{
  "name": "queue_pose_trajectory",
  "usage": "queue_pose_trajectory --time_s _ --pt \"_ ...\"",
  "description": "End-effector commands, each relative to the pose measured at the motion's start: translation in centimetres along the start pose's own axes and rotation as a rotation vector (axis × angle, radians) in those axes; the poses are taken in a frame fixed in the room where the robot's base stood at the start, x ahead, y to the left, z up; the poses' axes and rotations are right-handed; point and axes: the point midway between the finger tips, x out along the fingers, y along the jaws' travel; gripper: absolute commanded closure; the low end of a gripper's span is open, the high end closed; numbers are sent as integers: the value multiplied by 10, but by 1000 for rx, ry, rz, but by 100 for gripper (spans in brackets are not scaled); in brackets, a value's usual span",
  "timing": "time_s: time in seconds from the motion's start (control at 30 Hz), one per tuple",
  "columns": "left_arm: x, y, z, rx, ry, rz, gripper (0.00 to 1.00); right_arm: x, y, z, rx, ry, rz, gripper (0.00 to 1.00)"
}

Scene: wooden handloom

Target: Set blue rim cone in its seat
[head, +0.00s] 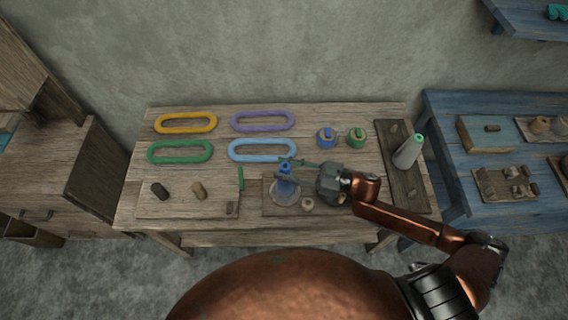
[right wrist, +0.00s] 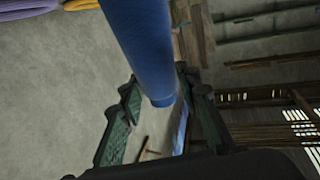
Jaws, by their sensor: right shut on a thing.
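The blue rim cone (head: 285,187) shows in the head view as a blue upright piece above a pale round base, over the board at the front middle of the table. My right gripper (head: 288,171) reaches in from the right and is shut on it. In the right wrist view a large blue cylinder (right wrist: 143,45) rises past the dark green fingers (right wrist: 158,118), with a pale surface and a blue edge between them. I cannot tell whether the base touches the board; the seat is not clearly visible. My left gripper is not in view.
Yellow (head: 186,123), purple (head: 263,121), green (head: 180,152) and light blue (head: 262,150) loops lie at the left and back. Blue (head: 326,138) and green (head: 357,137) pieces stand behind my gripper. A green rim cone (head: 407,153) is on the right board (head: 398,187).

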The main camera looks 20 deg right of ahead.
Motion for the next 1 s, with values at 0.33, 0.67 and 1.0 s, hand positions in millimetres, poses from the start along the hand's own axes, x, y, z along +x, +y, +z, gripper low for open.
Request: queue_pose_trajectory --time_s 0.33,0.67,1.0 --pt "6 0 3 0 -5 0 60 0 0 14 -1 1 0 100" --pt "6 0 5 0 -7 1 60 0 0 14 -1 1 0 57" --pt "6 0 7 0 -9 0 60 0 0 14 -1 -1 1 49"
